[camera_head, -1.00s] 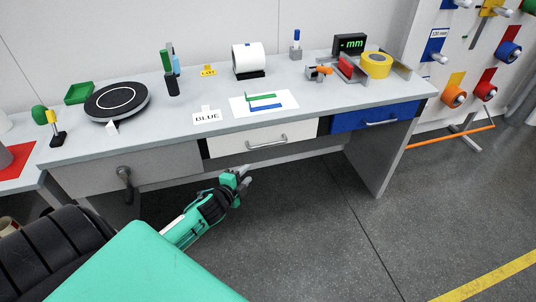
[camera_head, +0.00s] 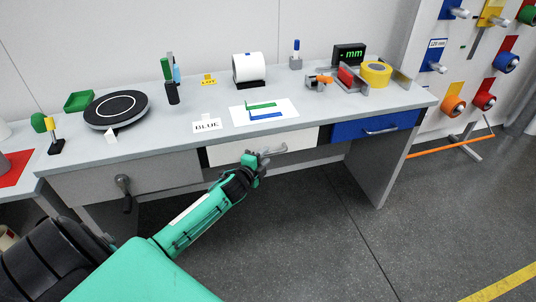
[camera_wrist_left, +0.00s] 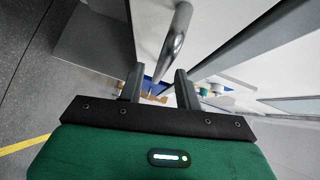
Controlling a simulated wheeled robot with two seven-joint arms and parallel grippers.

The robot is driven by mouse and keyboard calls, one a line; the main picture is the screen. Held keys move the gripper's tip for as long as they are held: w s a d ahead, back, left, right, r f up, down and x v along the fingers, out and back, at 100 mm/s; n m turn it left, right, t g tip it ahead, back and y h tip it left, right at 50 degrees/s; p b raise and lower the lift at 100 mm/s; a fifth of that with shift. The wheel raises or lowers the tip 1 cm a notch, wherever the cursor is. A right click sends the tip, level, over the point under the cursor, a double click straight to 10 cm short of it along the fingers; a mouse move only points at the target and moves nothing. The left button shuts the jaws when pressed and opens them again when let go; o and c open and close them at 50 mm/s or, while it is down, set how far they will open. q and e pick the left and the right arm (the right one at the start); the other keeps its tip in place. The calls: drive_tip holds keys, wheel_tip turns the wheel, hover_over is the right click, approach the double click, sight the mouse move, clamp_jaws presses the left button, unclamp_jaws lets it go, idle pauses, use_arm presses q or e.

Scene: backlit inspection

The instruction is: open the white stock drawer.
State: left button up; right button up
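The white stock drawer (camera_head: 225,153) is shut, in the middle of the bench front. Its metal handle is partly hidden by my left gripper (camera_head: 268,154) in the head view. My left gripper is open in front of the drawer, its fingers reaching to the handle. In the left wrist view the handle (camera_wrist_left: 176,38) runs down between the two finger tips (camera_wrist_left: 159,76); I cannot tell whether they touch it. The drawer's pale front (camera_wrist_left: 225,30) fills the upper middle there. My right gripper is not in view.
A blue drawer (camera_head: 375,123) is to the right and a grey drawer front with a dark handle (camera_head: 123,185) to the left. The bench top (camera_head: 330,112) above holds a turntable (camera_head: 116,108), a paper roll (camera_head: 249,68) and yellow tape (camera_head: 376,72). The floor in front is clear.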

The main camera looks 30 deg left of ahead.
sight(268, 153)
use_arm(q)
drive_tip(key=shift+w+a+f, duration=0.1)
drive_tip(key=shift+w+f, duration=0.05)
drive_tip(key=shift+w, duration=0.6)
drive_tip(key=shift+w+f, duration=0.1)
drive_tip(key=shift+w, duration=0.65)
drive_tip(key=shift+c, duration=0.4)
clamp_jaws()
